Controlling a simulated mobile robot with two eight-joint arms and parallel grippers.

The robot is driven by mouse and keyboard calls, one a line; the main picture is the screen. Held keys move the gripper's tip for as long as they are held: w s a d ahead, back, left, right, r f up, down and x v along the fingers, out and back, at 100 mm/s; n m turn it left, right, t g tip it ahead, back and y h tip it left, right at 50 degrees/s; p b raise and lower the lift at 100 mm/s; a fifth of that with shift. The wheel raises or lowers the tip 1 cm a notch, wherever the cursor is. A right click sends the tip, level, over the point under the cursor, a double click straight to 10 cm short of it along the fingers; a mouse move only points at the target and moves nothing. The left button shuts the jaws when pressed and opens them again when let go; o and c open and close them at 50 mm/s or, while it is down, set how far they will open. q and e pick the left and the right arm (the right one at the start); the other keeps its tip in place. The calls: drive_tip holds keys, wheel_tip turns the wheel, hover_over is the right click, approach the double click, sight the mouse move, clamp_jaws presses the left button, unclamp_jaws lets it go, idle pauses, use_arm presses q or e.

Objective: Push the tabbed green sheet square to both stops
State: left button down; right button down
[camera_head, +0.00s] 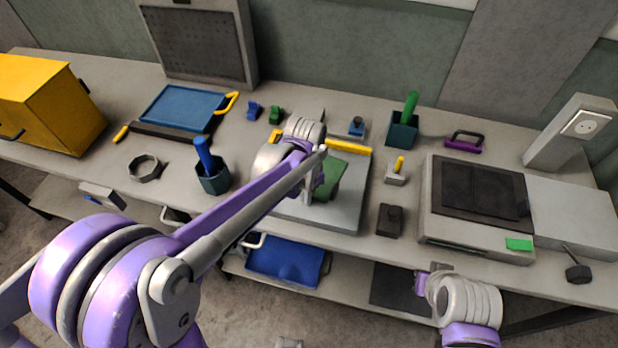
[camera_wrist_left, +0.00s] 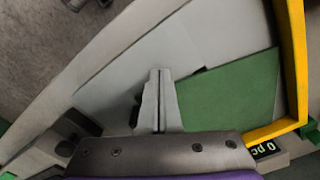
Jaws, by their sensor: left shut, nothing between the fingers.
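The green sheet (camera_head: 331,174) lies on a grey plate (camera_head: 349,206) in the head view, partly hidden behind my left arm. Yellow stops (camera_head: 349,147) edge the plate; in the left wrist view they form an L (camera_wrist_left: 292,70) at the right and lower right. There the sheet (camera_wrist_left: 232,92) has its right side close to the long yellow bar; whether it touches is unclear. My left gripper (camera_wrist_left: 160,72) is shut and empty, its fingers beside the sheet's left edge, contact unclear. The sheet's tab is not clearly seen. My right gripper (camera_head: 421,283) is low at the bench front, its fingers unclear.
A dark block (camera_head: 390,220) and a small grey block with a yellow handle (camera_head: 396,174) stand right of the plate. A teal cup (camera_head: 212,178) stands to its left. A grey machine (camera_head: 478,208) is farther right. Bare bench lies between them.

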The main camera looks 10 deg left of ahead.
use_arm(q)
drive_tip(key=shift+w, duration=1.85)
drive_tip(key=shift+s, duration=0.15)
use_arm(e)
drive_tip(key=shift+f, duration=0.1)
